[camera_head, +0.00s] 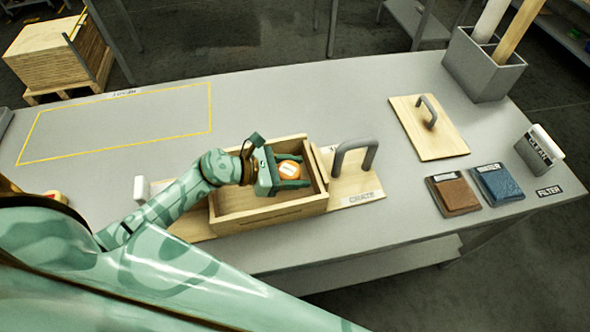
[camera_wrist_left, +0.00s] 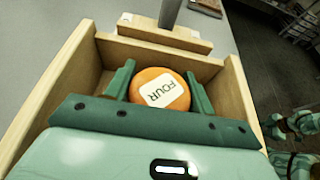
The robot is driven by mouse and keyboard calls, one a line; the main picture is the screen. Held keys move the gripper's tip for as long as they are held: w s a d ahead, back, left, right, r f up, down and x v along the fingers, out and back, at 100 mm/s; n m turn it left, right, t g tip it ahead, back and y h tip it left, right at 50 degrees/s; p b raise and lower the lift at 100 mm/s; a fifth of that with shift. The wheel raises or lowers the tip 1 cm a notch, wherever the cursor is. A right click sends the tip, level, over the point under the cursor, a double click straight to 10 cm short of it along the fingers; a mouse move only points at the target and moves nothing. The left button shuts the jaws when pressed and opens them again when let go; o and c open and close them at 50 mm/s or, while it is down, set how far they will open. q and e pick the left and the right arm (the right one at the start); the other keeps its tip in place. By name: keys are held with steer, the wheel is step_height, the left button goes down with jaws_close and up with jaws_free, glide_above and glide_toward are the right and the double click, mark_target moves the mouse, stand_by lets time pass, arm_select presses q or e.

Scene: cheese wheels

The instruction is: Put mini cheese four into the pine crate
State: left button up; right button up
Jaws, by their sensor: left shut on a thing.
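Mini cheese four (camera_head: 288,169) is a small orange wheel with a white label. In the left wrist view the cheese (camera_wrist_left: 160,82) shows the word FOUR. My left gripper (camera_head: 290,172) is shut on it, one finger on each side. In the left wrist view the gripper (camera_wrist_left: 160,88) has the cheese between the crate's walls. The pine crate (camera_head: 272,212) is an open wooden box on the table, and its walls also show in the left wrist view (camera_wrist_left: 232,100). Whether the cheese touches the crate floor cannot be told.
A grey handle (camera_head: 354,153) stands on a wooden board labelled CRATE, right beside the crate. A wooden lid with a handle (camera_head: 428,128), brown (camera_head: 453,194) and blue (camera_head: 497,184) pads, and a grey holder (camera_head: 482,66) are farther right. The yellow-outlined area (camera_head: 120,122) is empty.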

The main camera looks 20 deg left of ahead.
arm_select(q)
steer(key=shift+f+b, duration=0.45)
steer(key=shift+f, duration=0.15)
steer(key=o, duration=1)
steer(key=shift+r, duration=0.1)
steer(key=shift+o, duration=0.2)
steer(key=shift+r, duration=0.2)
steer(key=v, duration=1.2)
steer(key=shift+r+p, duration=0.4)
steer(key=shift+r, duration=0.05)
